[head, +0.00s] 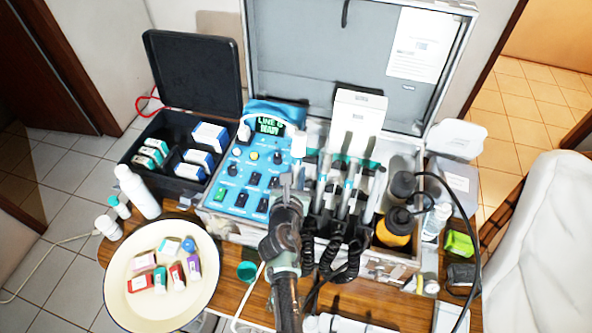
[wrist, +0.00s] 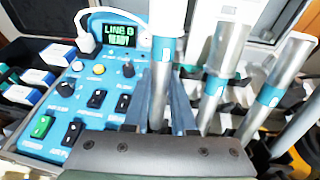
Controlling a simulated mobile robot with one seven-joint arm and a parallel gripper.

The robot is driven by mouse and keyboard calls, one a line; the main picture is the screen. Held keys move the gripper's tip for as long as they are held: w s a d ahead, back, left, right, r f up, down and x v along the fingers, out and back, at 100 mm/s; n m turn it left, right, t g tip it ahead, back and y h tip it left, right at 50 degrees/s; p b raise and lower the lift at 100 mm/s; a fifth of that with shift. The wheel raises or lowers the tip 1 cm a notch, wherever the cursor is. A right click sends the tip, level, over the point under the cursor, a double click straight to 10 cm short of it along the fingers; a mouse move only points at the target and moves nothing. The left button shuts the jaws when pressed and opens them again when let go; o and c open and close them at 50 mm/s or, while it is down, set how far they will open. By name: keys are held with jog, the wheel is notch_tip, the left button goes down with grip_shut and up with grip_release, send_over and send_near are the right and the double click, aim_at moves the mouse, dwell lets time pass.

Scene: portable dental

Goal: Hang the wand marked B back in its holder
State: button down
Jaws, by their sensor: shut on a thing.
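My gripper (wrist: 168,115) is shut on a silver and white wand (wrist: 162,62) with a teal band, which stands nearly upright between the fingers. In the head view the gripper (head: 297,180) is in front of the blue control panel's right edge, and the wand's pale top (head: 299,142) shows above it. I cannot read a letter on the wand. The dark wand holder (head: 335,222) is to the right inside the open case, with several similar wands (head: 348,185) standing in it. The held wand's lower end and any slot beneath it are hidden by my gripper.
The blue control panel (head: 250,170) with a lit display is just left. A cream plate (head: 120,280) with small boxes is at the lower left.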

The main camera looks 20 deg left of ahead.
jog(key=shift+f, duration=0.15)
jog(key=shift+s+f+b, duration=0.25)
jog(key=shift+f+b, duration=0.25)
jog(key=shift+f, duration=0.15)
jog(key=shift+s+f+b, duration=0.25)
jog(key=shift+f+b, duration=0.2)
jog(key=shift+f, duration=0.15)
jog(key=c, duration=0.7)
grip_release()
jog(key=shift+o, duration=0.2)
jog(key=shift+s+r, duration=0.1)
jog(key=shift+p+v, duration=0.95)
jog(key=shift+p, duration=0.25)
jog(key=shift+p+v, duration=2.3)
jog(key=shift+v, duration=0.65)
